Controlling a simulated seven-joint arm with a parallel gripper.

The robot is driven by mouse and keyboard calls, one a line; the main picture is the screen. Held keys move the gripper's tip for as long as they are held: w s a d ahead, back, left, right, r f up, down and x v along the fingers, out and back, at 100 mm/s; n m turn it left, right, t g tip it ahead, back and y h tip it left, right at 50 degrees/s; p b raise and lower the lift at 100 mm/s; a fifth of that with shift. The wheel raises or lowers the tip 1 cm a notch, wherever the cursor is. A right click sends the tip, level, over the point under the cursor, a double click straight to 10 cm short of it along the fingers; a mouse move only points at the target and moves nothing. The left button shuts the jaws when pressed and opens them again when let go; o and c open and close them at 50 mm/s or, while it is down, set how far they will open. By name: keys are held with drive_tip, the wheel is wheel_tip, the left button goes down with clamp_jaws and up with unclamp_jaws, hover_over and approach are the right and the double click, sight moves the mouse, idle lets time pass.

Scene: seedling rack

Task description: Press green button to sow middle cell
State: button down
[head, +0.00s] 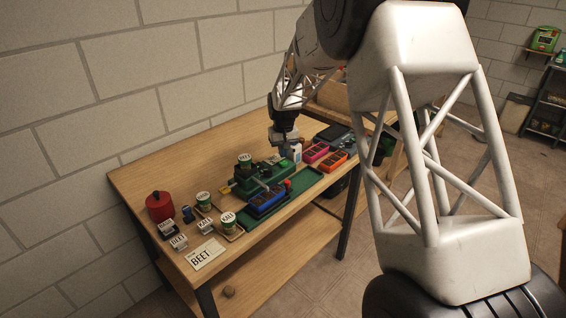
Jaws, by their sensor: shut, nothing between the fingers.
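A green machine (248,186) stands on the wooden table with a labelled tin (245,160) on top of it. A blue cell tray (266,203) sits at its front; its separate cells are too small to tell apart. A small bright green spot, possibly the green button (284,163), shows at the machine's right end. My gripper (287,154) points down just above that end, with its fingers shut and empty. I cannot tell whether it touches the button.
A red canister (159,206), labelled tins (228,222) and a BEET card (204,255) are at the left.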

sight(284, 163)
drive_tip(key=shift+r, duration=2.25)
drive_tip(key=shift+s+d+r, duration=0.1)
drive_tip(key=shift+s+r, duration=0.05)
drive_tip(key=shift+r, duration=0.1)
drive_tip(key=s+d+r+m, duration=0.1)
drive_tip(key=s+d+r, duration=0.35)
drive_tip(key=s, duration=0.45)
drive_tip(key=s+d+r+t, duration=0.1)
drive_tip(key=s+d+r, duration=0.2)
drive_tip(key=s+r, duration=0.4)
drive_tip(key=s+d+r+m, duration=0.1)
drive_tip(key=s+d+r, duration=0.25)
drive_tip(key=s, duration=0.65)
drive_tip(key=s+d+f, duration=0.1)
drive_tip(key=s+d, duration=0.1)
drive_tip(key=s, duration=1.2)
drive_tip(key=s+d+m+t, duration=0.1)
drive_tip(key=s+d, duration=0.2)
drive_tip(key=s, duration=1.1)
drive_tip(key=shift+s+d+f+t, duration=0.25)
drive_tip(key=shift+s+f+t, duration=0.05)
drive_tip(key=shift+s+f, duration=0.1)
